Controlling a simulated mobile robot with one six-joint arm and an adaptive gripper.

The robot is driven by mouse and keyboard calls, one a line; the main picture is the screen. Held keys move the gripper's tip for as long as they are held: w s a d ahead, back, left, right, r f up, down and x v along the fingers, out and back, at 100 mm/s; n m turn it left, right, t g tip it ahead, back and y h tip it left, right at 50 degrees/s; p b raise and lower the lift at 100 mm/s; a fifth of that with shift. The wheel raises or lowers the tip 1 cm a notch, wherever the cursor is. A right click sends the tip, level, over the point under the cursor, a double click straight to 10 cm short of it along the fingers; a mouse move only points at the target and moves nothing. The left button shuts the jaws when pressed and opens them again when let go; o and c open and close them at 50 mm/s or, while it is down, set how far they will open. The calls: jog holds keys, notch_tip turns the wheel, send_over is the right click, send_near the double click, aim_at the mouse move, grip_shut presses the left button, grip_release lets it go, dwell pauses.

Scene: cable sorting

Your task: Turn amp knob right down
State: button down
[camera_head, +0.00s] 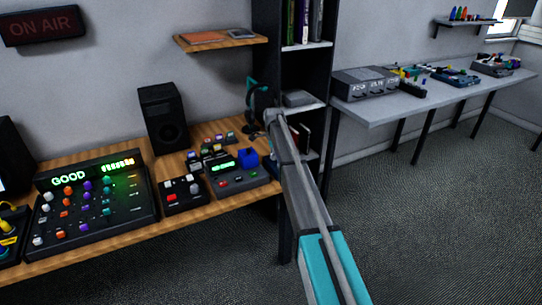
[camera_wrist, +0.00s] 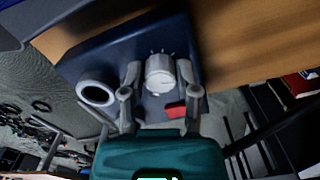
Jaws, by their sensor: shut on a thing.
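A silver round amp knob (camera_wrist: 159,76) stands on the face of a dark blue amp box (camera_wrist: 110,60) in the wrist view, with small tick marks around its upper edge. My gripper (camera_wrist: 159,70) has a grey finger at each side of the knob and is shut on it. A pale ring-shaped socket (camera_wrist: 97,93) is left of the fingers and a red switch (camera_wrist: 176,110) is below right of the knob. In the head view my grey and teal arm reaches to the desk, and I cannot make out the gripper or the knob there.
The wooden desk (camera_head: 225,204) holds a mixer (camera_head: 100,220) with a lit "GOOD" display, a small dark button box (camera_head: 184,194), a grey device (camera_head: 240,182) with a green display and a black speaker (camera_head: 162,118). A black shelf (camera_head: 270,50) stands behind my arm.

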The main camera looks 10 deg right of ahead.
jog(key=shift+s+d, duration=0.15)
jog(key=shift+s, duration=0.1)
jog(key=n, duration=0.5)
jog(key=shift+d+n, duration=0.2)
jog(key=shift+n, duration=0.1)
jog(key=n, duration=1.6)
jog(key=shift+w, duration=0.2)
jog(key=shift+a, duration=0.1)
jog(key=shift+c, duration=2)
grip_release()
jog(key=shift+o, duration=0.3)
jog(key=shift+a, duration=0.1)
